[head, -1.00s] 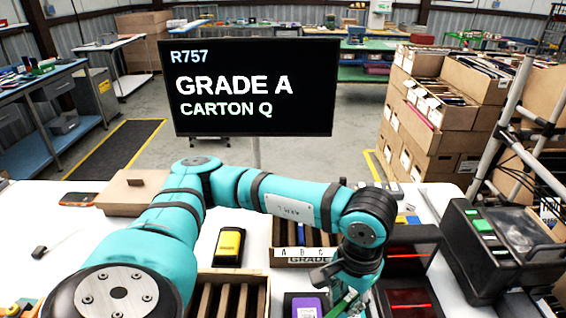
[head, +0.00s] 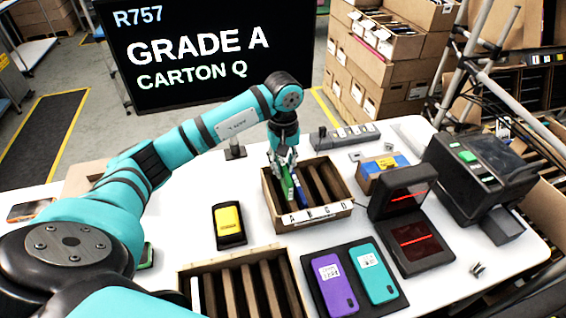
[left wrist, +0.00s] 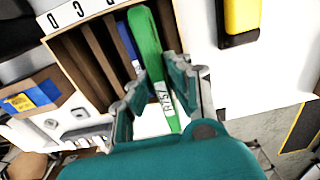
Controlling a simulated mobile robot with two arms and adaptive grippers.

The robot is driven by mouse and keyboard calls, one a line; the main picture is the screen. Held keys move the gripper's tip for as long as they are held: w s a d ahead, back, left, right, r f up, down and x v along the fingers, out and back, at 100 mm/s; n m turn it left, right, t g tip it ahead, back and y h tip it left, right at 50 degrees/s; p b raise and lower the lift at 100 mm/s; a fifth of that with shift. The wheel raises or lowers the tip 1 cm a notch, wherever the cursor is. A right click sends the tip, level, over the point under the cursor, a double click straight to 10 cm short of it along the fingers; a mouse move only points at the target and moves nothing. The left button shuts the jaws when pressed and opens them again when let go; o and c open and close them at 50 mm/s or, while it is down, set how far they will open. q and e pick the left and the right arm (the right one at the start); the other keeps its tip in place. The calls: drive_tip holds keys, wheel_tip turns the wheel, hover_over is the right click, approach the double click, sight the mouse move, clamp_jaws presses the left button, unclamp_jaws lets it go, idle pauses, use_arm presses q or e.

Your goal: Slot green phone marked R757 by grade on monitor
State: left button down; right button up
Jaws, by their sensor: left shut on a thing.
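The monitor (head: 190,50) reads R757, GRADE A, CARTON Q. My left gripper (head: 284,158) is shut on the green phone (head: 288,184), over the left end of the slotted carton (head: 318,216) whose front strip carries slot letters. In the left wrist view the green phone (left wrist: 147,45) stands on edge between the fingers (left wrist: 158,90), with its R757 label facing the camera. Its far end is at the carton's end slot, beside a blue phone (left wrist: 126,42) in the carton; how deep it sits I cannot tell. My right gripper is not in view.
A second slotted carton (head: 187,278) stands at the front. A purple phone (head: 334,284) and a teal phone (head: 374,276) lie on a dark mat. A yellow-faced device (head: 229,225) lies left of the lettered carton. A scanner with red lines (head: 412,235) stands to the right.

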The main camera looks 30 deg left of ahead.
use_arm(q)
drive_tip(key=shift+a+f, duration=0.1)
drive_tip(key=shift+f, duration=0.2)
drive_tip(key=shift+a+f, duration=0.15)
drive_tip(key=shift+f, duration=0.1)
drive_tip(key=shift+a+f+b, duration=0.1)
drive_tip(key=shift+f+b, duration=0.2)
drive_tip(key=shift+b, duration=0.1)
drive_tip(key=shift+f+b, duration=0.3)
drive_tip(key=shift+f, duration=0.55)
drive_tip(key=shift+f+b, duration=0.6)
drive_tip(key=shift+f, duration=0.3)
wheel_tip(320, 180, down, 3)
drive_tip(key=b, duration=0.2)
drive_tip(key=shift+b, duration=0.4)
drive_tip(key=shift+f+b, duration=0.6)
drive_tip(key=shift+f, duration=0.05)
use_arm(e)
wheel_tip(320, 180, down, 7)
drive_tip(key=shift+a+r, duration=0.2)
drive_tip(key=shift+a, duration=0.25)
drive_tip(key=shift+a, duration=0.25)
